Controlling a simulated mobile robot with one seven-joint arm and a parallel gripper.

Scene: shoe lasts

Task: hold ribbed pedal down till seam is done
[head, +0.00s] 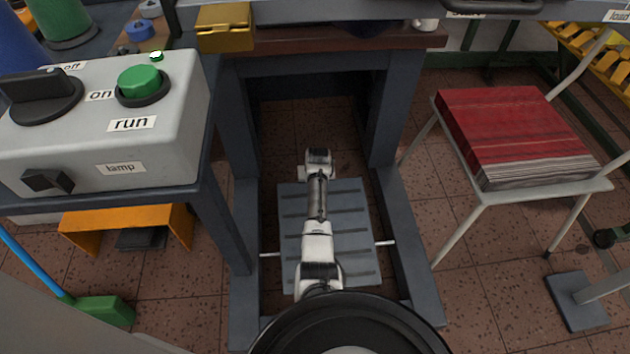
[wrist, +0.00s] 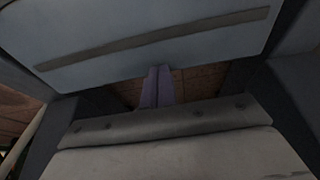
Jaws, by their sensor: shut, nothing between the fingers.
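The ribbed pedal (head: 355,270) is a blue-grey plate with dark cross ribs, low between the bench legs in the head view. A pale rod shows at both its sides. My arm reaches over its middle, hiding part of it. The wrist view shows a grey plate with one dark rib (wrist: 150,42), which looks like the pedal. My gripper (wrist: 157,72) shows there as two slim fingers side by side, shut and empty, with tips at the plate's edge. I cannot tell whether they touch it or how far it is pressed. The seam is not in view.
A white stand (head: 485,205) with a red stack (head: 515,130) is right. Bench legs flank my arm closely.

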